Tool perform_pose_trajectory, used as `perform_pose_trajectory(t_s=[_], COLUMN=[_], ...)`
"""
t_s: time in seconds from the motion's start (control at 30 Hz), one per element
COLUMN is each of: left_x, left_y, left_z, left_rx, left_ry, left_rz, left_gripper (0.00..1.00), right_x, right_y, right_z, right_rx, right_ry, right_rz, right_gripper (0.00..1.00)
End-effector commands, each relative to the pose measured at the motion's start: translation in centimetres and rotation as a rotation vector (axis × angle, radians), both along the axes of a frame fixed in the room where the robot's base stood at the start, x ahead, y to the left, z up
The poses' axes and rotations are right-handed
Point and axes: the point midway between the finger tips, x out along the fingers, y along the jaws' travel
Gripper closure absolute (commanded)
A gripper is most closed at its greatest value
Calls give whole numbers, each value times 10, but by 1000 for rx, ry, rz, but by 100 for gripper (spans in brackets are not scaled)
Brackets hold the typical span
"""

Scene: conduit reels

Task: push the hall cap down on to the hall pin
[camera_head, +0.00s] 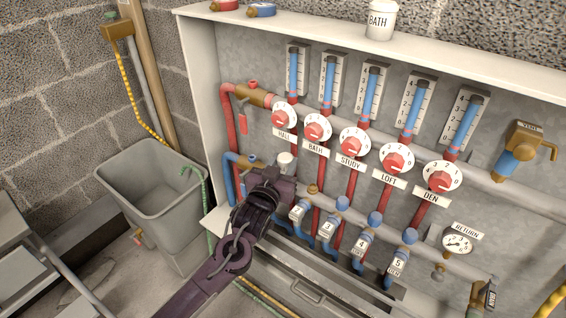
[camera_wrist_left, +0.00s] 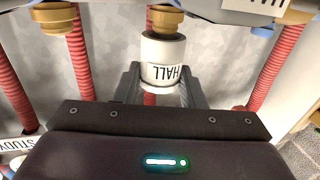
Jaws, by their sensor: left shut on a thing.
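The hall cap (camera_wrist_left: 163,66) is a white cylinder, with its HALL label upside down in the left wrist view. In the head view its pale top (camera_head: 286,158) shows at the end of my left arm, low on the panel's left. My left gripper (camera_head: 280,172) is shut on the cap, with its fingers (camera_wrist_left: 163,82) on either side of it. A brass fitting (camera_wrist_left: 165,19) lies in line with the cap's far end. I cannot tell whether they touch. The hall pin itself is hidden. My right gripper is not in view.
The bath fitting (camera_head: 313,189) stands bare and brass just right of my gripper. Blue caps (camera_head: 342,203) stand farther right. A white BATH pot (camera_head: 380,22) stands on the cabinet top. A grey bin (camera_head: 150,190) is at the left. Red pipes flank the gripper.

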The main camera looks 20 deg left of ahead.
Motion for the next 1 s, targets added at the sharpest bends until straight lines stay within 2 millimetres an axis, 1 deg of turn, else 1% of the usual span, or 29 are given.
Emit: perform_pose_trajectory(t_s=[0.47,0.8,1.0], left_x=[0,0,0], left_y=[0,0,0], left_z=[0,1,0], left_rx=[0,0,0], left_ry=[-1,0,-1], left_rz=[0,0,0], left_gripper=[86,86,86], right_x=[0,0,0], right_y=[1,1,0], right_z=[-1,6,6], right_rx=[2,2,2], right_ry=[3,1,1], right_rz=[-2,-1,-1], right_gripper=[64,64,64])
